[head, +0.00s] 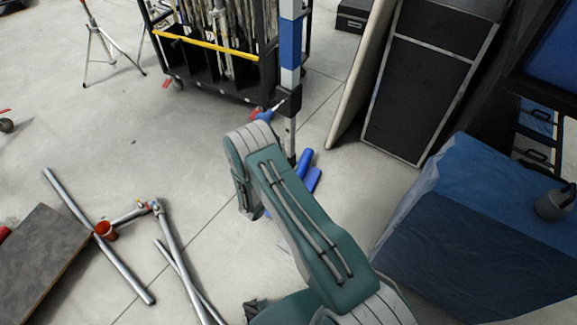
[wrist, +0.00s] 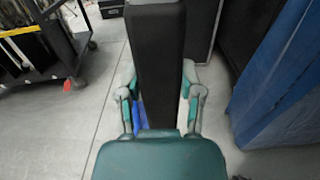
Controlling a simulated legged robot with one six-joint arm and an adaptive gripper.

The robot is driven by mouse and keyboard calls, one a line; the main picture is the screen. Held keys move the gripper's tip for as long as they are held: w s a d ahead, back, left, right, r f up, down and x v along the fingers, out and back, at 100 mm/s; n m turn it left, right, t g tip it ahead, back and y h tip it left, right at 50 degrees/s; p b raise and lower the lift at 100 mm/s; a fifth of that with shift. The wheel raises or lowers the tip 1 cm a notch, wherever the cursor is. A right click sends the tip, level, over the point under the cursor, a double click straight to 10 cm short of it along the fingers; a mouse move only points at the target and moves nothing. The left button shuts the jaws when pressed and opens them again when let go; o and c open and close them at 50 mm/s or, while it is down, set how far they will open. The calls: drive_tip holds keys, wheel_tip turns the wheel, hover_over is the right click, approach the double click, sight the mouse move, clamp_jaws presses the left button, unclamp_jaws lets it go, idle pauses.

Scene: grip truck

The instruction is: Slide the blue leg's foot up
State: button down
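An upright silver pole with a blue band (head: 290,42) stands near the top middle of the head view. It has a black collar (head: 288,103) with a small blue handle (head: 267,115). Blue foot-like pieces (head: 304,160) show low by the pole, partly behind my teal arm. My gripper is mostly hidden behind my arm in the head view. In the wrist view my gripper (wrist: 160,85) has its two fingers spread apart. A dark upright block (wrist: 156,55) shows between them, with gaps at its sides; contact cannot be told. A bit of blue (wrist: 140,114) shows beside the left finger.
A black cart (head: 215,75) with a yellow bar stands behind the pole. Black panels (head: 420,85) lean at right, beside a blue covered block (head: 480,230). Metal tubes (head: 100,235) and a brown board (head: 40,255) lie at left. Floor between is clear.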

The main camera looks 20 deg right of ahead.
sight(287, 143)
drive_tip(key=r, duration=1.3)
drive_tip(key=shift+w, duration=0.25)
drive_tip(key=shift+c, duration=1.2)
unclamp_jaws()
drive_tip(key=shift+f, duration=0.15)
drive_tip(key=shift+s, duration=0.1)
drive_tip(key=v, duration=1.2)
drive_tip(key=shift+f, duration=0.1)
